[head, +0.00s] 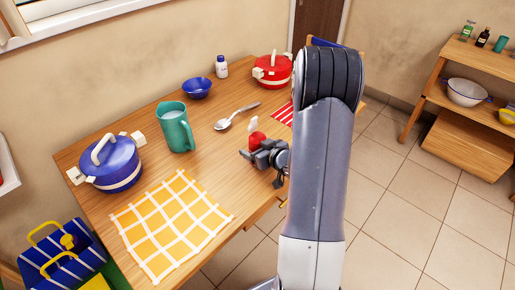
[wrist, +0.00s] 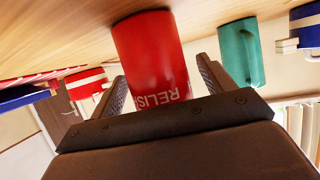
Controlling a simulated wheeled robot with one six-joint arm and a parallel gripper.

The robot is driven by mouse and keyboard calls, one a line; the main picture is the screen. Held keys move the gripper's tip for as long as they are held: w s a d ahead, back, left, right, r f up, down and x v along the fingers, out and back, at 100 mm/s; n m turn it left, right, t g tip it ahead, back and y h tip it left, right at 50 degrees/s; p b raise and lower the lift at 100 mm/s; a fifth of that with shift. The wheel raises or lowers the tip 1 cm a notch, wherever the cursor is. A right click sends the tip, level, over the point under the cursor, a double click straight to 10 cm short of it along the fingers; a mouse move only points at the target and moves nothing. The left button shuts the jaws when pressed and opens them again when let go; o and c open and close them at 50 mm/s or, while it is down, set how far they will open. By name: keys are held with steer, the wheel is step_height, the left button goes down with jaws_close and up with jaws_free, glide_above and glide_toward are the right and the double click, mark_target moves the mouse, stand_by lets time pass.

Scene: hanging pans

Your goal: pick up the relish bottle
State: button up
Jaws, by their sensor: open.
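The relish bottle (head: 257,139) is red with a white cap and stands on the wooden table near its right edge, partly hidden behind my gripper (head: 262,155). In the wrist view the relish bottle (wrist: 152,60) fills the middle, upside down in the picture, with part of the white lettering "RELISH" showing. My gripper (wrist: 163,80) is open, with one finger on each side of the bottle. The bottle's lower lettering and cap end are hidden by the gripper's palm. I cannot tell whether either finger touches it.
On the table (head: 222,165) are a spoon (head: 236,116), a teal pitcher (head: 175,128), a blue pot (head: 111,165), a blue bowl (head: 197,88), a white bottle (head: 221,67), a red pot (head: 273,70) and a yellow checked cloth (head: 170,222). Bare wood surrounds the bottle.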

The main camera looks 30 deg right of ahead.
steer(key=c, duration=1.2)
steer(key=shift+r, duration=0.1)
